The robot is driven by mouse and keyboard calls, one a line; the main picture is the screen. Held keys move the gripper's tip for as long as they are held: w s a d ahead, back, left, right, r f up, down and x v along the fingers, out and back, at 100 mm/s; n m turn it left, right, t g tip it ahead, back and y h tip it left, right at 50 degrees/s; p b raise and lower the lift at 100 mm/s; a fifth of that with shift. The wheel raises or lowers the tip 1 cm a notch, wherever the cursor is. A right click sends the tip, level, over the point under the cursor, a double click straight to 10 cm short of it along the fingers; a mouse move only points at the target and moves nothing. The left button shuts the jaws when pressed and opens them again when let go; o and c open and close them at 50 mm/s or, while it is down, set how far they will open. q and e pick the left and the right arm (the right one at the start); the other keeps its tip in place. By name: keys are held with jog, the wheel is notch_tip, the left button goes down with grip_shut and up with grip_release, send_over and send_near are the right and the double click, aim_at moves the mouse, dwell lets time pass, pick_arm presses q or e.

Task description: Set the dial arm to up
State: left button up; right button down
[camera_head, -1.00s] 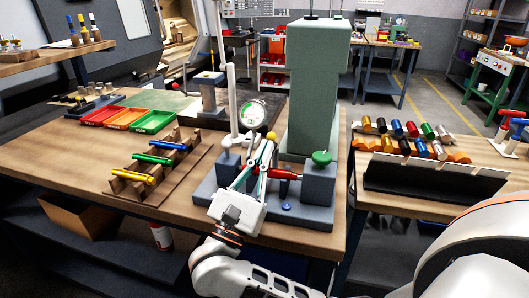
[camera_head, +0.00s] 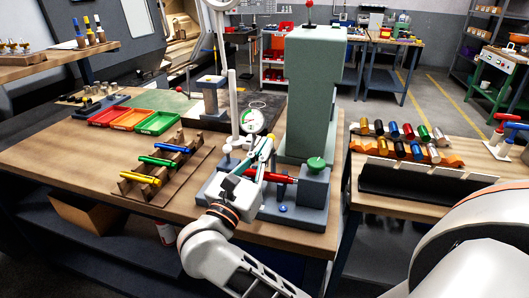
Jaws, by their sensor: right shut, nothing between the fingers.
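The dial gauge (camera_head: 252,121), a round white face with a green mark, sits beside an upright white post (camera_head: 232,105) on a blue-grey fixture base (camera_head: 310,215). A red cylinder (camera_head: 272,177) lies across the fixture below the dial. My right gripper (camera_head: 267,139) is shut and empty. Its fingertips are just below and right of the dial face; I cannot tell whether they touch it. The fingers hide part of the fixture and whatever arm carries the dial. My left gripper is not in view.
A tall green column (camera_head: 312,90) stands right behind the fixture, with a green knob (camera_head: 316,164) in front. A wooden rack (camera_head: 136,187) with coloured cylinders and coloured trays (camera_head: 158,122) are to the left. Bare tabletop (camera_head: 50,158) lies at far left.

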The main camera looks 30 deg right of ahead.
aim_at(268, 136)
jog(key=shift+w+d+r+g+y+p, duration=0.15)
jog(key=shift+r+g+y+p, duration=0.1)
jog(key=shift+r+y+p, duration=0.2)
jog(key=shift+w+d+r+g+y+p, duration=0.15)
jog(key=shift+r+g+y+p, duration=0.1)
jog(key=shift+r+y+p, duration=0.15)
jog(key=shift+w+d+r, duration=0.35)
jog(key=shift+w+d, duration=0.3)
jog(key=shift+d, duration=0.2)
pick_arm(q)
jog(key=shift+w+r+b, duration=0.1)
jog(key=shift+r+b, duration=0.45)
jog(key=shift+b, duration=0.35)
pick_arm(e)
jog(key=shift+w+a+r+x, duration=0.1)
jog(key=shift+x, duration=0.6)
jog(key=shift+w+a+r+x, duration=0.1)
jog(key=shift+w+x, duration=0.05)
jog(key=shift+x, duration=0.6)
jog(key=shift+w+a+x, duration=0.1)
jog(key=shift+x, duration=0.6)
jog(key=shift+d, duration=0.15)
notch_tip(268, 136, up, 10)
